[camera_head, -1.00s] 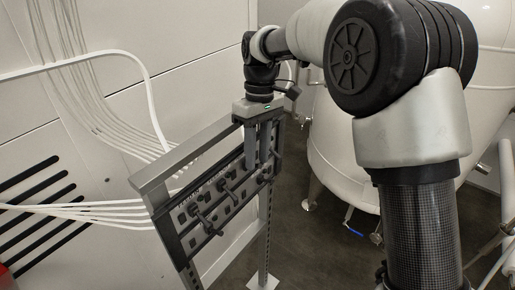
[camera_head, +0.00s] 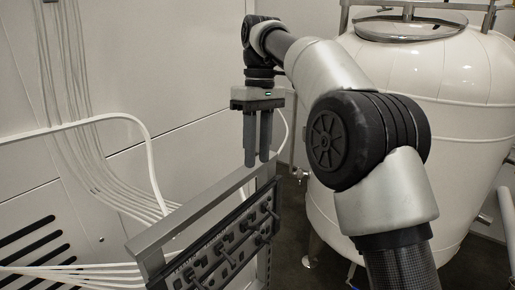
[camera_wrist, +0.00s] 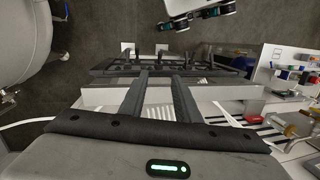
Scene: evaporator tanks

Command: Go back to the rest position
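My gripper (camera_head: 258,160) hangs pointing down above the top bar of a metal frame in the head view. Its two dark fingers are apart with nothing between them. The wrist view also shows my gripper (camera_wrist: 160,76) with a clear gap between the fingers. The frame carries a black panel (camera_head: 222,250) with several dark handles or brackets. The panel also shows in the wrist view (camera_wrist: 205,66), beyond the fingertips. The lower part of the frame is cut off in the head view.
A large white tank (camera_head: 455,140) with a metal lid stands at the right, behind my arm. White tubes (camera_head: 100,185) run along the pale wall at the left. In the wrist view, a bench with small coloured items (camera_wrist: 292,75) is at the right.

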